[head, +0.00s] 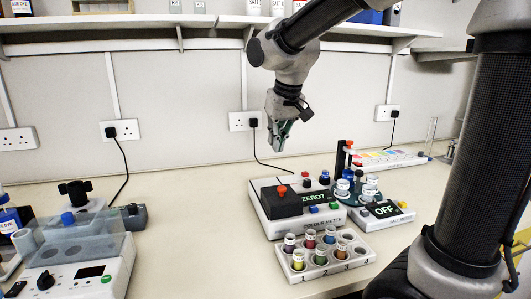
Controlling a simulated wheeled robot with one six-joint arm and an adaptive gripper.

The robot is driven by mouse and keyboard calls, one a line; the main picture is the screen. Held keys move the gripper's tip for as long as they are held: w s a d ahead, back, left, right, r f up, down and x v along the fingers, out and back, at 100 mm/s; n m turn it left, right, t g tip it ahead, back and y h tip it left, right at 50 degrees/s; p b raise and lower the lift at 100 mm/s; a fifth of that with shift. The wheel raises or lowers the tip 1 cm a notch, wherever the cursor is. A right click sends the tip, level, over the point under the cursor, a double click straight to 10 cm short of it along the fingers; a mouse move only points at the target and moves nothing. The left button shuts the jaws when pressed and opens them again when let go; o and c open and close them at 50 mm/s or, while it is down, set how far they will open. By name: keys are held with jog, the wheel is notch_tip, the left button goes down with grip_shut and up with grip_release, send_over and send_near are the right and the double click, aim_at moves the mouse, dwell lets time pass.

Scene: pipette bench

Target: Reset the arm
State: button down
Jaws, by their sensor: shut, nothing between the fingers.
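My gripper (278,147) hangs in the air in front of the back wall. It points down and its fingers are shut with nothing between them. It is above and behind the colorimeter (270,224), a white and dark box whose display reads "ZERO?". My gripper is clear of the bench and of everything on it. My arm reaches in from the upper right.
A white rack (345,262) of capped vials stands in front of the colorimeter. To its right is a device (385,212) reading "OFF". A clear-lidded machine (75,265) stands at left. A shelf (130,22) runs above. The bench's left middle is mostly clear.

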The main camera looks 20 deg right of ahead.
jog(key=s+d+f, duration=0.1)
jog(key=s+d, duration=0.3)
jog(key=s, duration=0.3)
jog(key=s+d+f+m, duration=0.1)
jog(key=s+d, duration=0.4)
jog(key=s, duration=0.3)
jog(key=s+d+f, duration=0.1)
jog(key=s+d, duration=0.4)
jog(key=s, duration=0.3)
jog(key=shift+s+f+m+h, duration=0.2)
jog(key=shift+f+m+h, duration=0.1)
jog(key=shift+m, duration=0.1)
